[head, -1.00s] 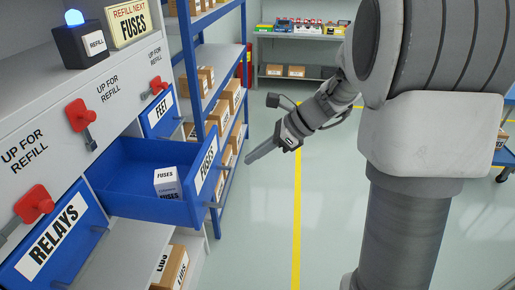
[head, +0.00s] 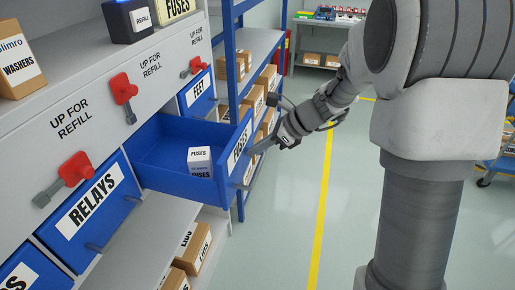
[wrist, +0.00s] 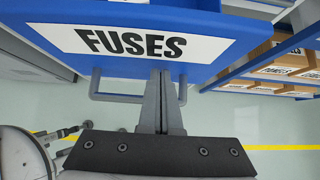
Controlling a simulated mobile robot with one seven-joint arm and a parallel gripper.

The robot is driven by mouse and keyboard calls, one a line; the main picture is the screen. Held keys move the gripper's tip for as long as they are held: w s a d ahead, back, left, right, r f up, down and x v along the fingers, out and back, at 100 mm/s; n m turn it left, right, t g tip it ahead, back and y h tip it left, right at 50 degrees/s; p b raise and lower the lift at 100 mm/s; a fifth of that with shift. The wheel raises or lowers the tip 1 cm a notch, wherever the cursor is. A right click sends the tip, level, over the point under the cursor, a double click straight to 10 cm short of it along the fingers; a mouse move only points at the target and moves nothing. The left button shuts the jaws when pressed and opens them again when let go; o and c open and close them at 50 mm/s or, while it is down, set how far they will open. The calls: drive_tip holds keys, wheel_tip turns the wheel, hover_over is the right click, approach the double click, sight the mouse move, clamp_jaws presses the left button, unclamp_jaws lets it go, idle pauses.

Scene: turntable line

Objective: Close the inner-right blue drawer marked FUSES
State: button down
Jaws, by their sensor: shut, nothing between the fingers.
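The blue FUSES drawer (head: 172,181) stands pulled out from the grey cabinet in the head view. A white FUSES box (head: 200,160) sits inside it. The drawer's front, with its white FUSES label (wrist: 130,43), also fills the top of the wrist view. A grey bar handle (wrist: 110,97) runs below the label. My gripper (head: 256,149) is at the outer face of the drawer front. In the wrist view, my gripper's fingers (wrist: 160,78) are together and empty, crossing the handle's span. I cannot tell whether the tips touch the front.
The RELAYS drawer (head: 75,245) and FEET drawer (head: 187,101) flank it, both shut or nearly so. Red levers (head: 122,90) line the cabinet face above. A blue shelf rack (head: 229,60) with cartons stands behind the drawer. The floor (head: 290,220) to the right is clear.

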drive_tip(key=shift+a, duration=0.15)
drive_tip(key=w+a+p, duration=0.2)
drive_tip(key=a, duration=0.5)
drive_tip(key=w+a+p, duration=0.2)
drive_tip(key=w+a, duration=0.1)
drive_tip(key=a, duration=0.4)
drive_tip(key=w+a+p, duration=0.3)
drive_tip(key=a, duration=0.4)
drive_tip(key=shift+a, duration=0.3)
drive_tip(key=shift+a+r, duration=0.1)
drive_tip(key=shift+a, duration=0.05)
drive_tip(key=shift+a+r, duration=0.1)
